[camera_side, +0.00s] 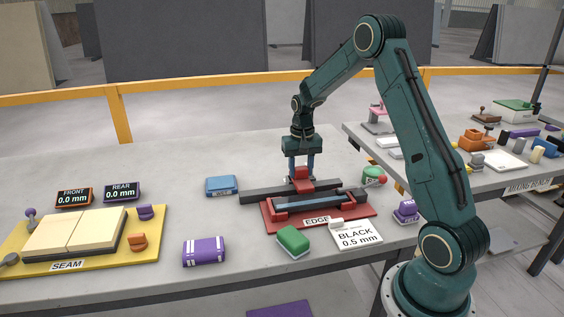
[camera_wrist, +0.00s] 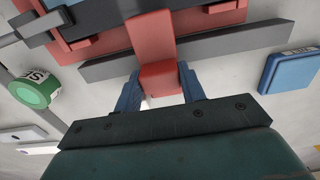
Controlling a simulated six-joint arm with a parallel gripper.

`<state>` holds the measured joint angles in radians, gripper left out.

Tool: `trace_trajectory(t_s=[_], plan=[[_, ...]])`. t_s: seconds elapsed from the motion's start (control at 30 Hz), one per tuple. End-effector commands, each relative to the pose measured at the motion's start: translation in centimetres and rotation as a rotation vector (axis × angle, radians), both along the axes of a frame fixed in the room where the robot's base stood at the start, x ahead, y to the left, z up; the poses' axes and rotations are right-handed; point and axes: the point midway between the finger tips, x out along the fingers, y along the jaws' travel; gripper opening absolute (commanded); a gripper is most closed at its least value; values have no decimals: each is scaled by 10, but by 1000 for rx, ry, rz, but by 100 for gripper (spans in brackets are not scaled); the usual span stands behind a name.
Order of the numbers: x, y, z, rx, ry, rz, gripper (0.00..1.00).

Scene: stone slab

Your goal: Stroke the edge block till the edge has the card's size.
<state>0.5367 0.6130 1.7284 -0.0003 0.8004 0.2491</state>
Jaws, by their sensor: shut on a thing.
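The edge block is red (camera_side: 302,184), and my gripper (camera_side: 301,178) is shut on its raised grip from above. In the wrist view the block (camera_wrist: 160,78) sits between my two blue fingers (camera_wrist: 160,88). The block is at a dark grey bar behind the red EDGE fixture (camera_side: 345,216); whether it touches the bar cannot be told. A dark strip with a blue-grey top lies along the fixture. The white card (camera_side: 358,239) reads BLACK 0.5 mm and stands just in front of the fixture. No size reading for the edge shows.
A blue block (camera_side: 222,186) lies left of the bar. A green-and-white pad (camera_side: 293,241) and a purple roll (camera_side: 204,251) lie in front. The yellow SEAM board (camera_side: 140,253) is at left, with FRONT and REAR displays at 0.0 mm. A green-topped tin (camera_side: 373,175) stands right.

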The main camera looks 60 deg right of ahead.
Motion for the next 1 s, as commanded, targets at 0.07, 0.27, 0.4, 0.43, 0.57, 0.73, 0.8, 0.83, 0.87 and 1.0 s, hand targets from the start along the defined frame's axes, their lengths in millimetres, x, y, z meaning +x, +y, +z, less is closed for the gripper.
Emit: trace_trajectory(t_s=[0.07,0.27,0.4,0.43,0.57,0.73,0.8,0.83,0.87,1.0], plan=[[0,0,0,0,0,0,0],[9,9,0,0,0,3,0],[24,24,0,-1,-1,5,0],[28,29,0,0,0,5,0],[49,49,0,-1,-1,7,0],[77,77,0,0,-1,5,0],[86,87,0,-1,-1,5,0],[90,90,0,-1,-1,4,0],[93,94,0,-1,-1,5,0],[104,104,0,-1,-1,3,0]])
